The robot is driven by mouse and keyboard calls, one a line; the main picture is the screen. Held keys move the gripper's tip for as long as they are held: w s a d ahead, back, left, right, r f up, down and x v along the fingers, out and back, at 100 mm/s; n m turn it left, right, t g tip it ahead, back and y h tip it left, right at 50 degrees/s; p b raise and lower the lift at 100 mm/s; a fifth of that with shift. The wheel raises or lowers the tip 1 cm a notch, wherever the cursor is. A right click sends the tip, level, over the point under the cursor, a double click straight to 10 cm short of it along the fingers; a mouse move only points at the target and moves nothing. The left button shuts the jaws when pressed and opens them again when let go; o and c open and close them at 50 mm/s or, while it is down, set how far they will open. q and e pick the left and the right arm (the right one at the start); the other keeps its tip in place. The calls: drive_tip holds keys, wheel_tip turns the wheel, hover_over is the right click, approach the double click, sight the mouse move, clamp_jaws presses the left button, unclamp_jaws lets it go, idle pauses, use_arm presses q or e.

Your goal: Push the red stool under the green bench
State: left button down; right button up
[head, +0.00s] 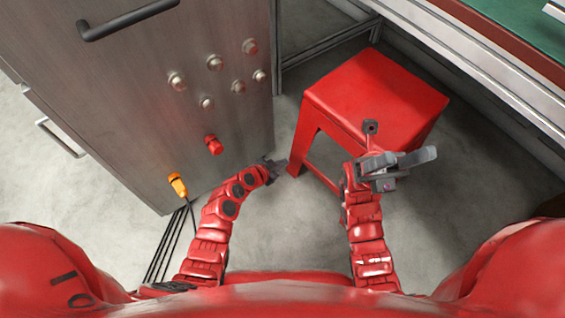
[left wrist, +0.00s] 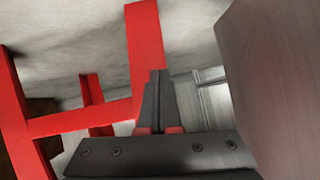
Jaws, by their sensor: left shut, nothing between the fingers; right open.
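The red stool (head: 365,95) stands upright on the floor, in front of the green bench (head: 500,25) at the upper right. Its seat is close to the bench's front edge. My left gripper (head: 282,164) is shut and empty, low by the stool's near left leg. In the left wrist view, the closed fingers (left wrist: 158,80) overlap a red stool leg (left wrist: 146,50); I cannot tell whether they touch it. My right gripper (head: 418,157) is open and empty, in front of the stool's near side, hiding part of it.
A grey metal cabinet (head: 130,110) with knobs, a red plug and an orange plug (head: 178,184) with a cable stands left of the stool. Its side also fills the right of the left wrist view (left wrist: 275,80). Grey floor (head: 290,225) lies clear between my arms.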

sight(297, 153)
idle(0.4)
use_arm(q)
drive_tip(key=shift+w+d, duration=0.5)
drive_tip(key=shift+d, duration=0.2)
drive_tip(key=shift+w+d+f, duration=0.1)
drive_tip(key=shift+w+d, duration=0.15)
drive_tip(key=shift+d, duration=0.25)
drive_tip(key=shift+w+d, duration=0.2)
drive_tip(key=shift+d, duration=0.3)
drive_tip(key=shift+w+d+b, duration=0.4)
drive_tip(key=shift+w+d, duration=0.15)
drive_tip(key=shift+d, duration=0.3)
drive_tip(key=shift+w+d+b, duration=1.25)
drive_tip(key=shift+w+d, duration=0.7)
drive_tip(key=shift+d, duration=1.55)
drive_tip(key=s+a, duration=0.1)
drive_tip(key=a, duration=0.1)
drive_tip(key=s+a+r, duration=0.1)
drive_tip(key=s+a+p, duration=0.1)
drive_tip(key=a, duration=0.1)
drive_tip(key=shift+a+r, duration=0.3)
drive_tip(key=shift+a, duration=0.05)
drive_tip(key=shift+s+a+r, duration=0.2)
drive_tip(key=shift+a, duration=0.05)
